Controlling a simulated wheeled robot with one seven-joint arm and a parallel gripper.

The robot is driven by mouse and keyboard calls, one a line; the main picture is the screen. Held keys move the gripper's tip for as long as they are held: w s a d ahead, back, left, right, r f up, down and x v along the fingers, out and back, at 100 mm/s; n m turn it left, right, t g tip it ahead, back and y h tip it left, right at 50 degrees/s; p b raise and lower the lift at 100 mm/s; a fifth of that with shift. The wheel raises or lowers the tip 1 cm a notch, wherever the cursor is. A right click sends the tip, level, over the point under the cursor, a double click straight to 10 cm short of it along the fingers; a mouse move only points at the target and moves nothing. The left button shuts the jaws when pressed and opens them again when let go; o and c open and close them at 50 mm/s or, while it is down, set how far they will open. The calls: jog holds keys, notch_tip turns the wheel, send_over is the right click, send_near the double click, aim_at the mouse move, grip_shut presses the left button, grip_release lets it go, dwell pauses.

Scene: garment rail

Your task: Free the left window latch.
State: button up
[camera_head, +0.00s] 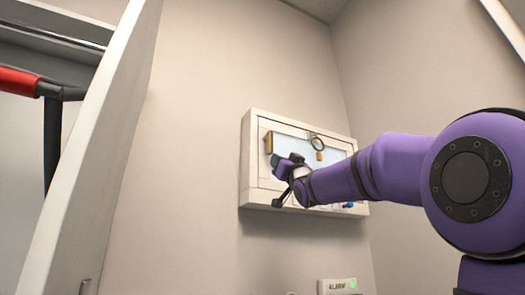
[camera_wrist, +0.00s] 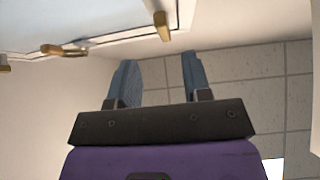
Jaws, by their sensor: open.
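A small window (camera_head: 290,149) in a white frame is set on the wall in the head view. An upright brass latch (camera_head: 269,142) sits at its left side. My gripper (camera_head: 286,161) is in front of the window's left part, just below and right of that latch, seemingly apart from it. In the wrist view my gripper (camera_wrist: 158,62) has its two blue-grey fingers spread with nothing between them. Brass fittings show on the frame there, one near the top (camera_wrist: 162,25) and one farther left (camera_wrist: 62,50); I cannot tell which is the left latch.
A brass ring with a tab (camera_head: 317,145) hangs at the window's upper middle, and a blue knob (camera_head: 348,205) is at the lower right. A tall white panel (camera_head: 100,150) and a rail with a red sleeve (camera_head: 18,82) stand left. An alarm box (camera_head: 338,286) is below.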

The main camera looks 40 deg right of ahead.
aim_at(272, 148)
jog(key=x, duration=1.1)
jog(key=shift+s+a+r, duration=0.1)
jog(key=shift+s+r, duration=0.05)
jog(key=shift+r, duration=0.35)
jog(key=shift+c, duration=0.4)
grip_shut()
